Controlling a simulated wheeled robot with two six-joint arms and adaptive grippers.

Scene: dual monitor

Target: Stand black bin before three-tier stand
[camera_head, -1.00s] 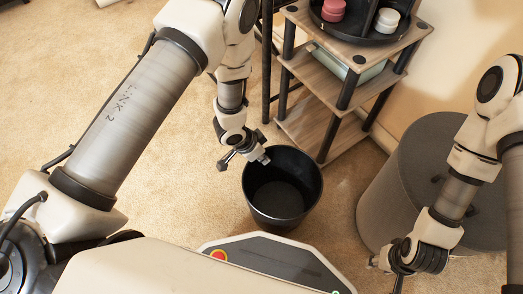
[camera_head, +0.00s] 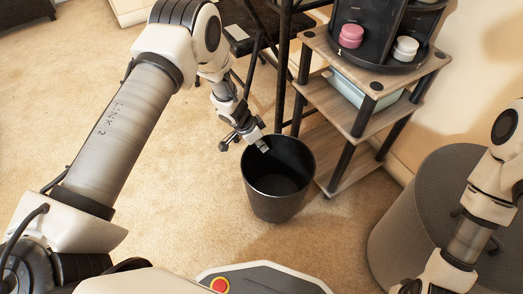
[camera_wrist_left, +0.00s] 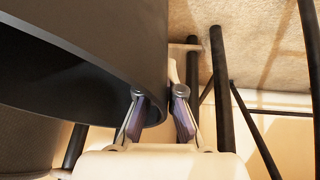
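The black bin (camera_head: 277,200) is upright, open end up, near the middle of the head view. It also fills the upper left of the left wrist view (camera_wrist_left: 95,40). My left gripper (camera_head: 245,143) is at its upper left rim, with the bin wall between its fingers; in the left wrist view the fingers (camera_wrist_left: 159,105) straddle the wall edge. Whether the bin touches the floor I cannot tell. The wooden three-tier stand (camera_head: 318,96) with black posts is behind and right of the bin, its near corner close to the bin's right side.
A black organiser (camera_head: 376,40) holding a pink and a white jar is on the stand's top; a pale teal box (camera_head: 366,88) is on the middle shelf. A grey round pouf (camera_head: 405,225) is at right. A black metal frame (camera_head: 284,70) stands behind. Carpet left is clear.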

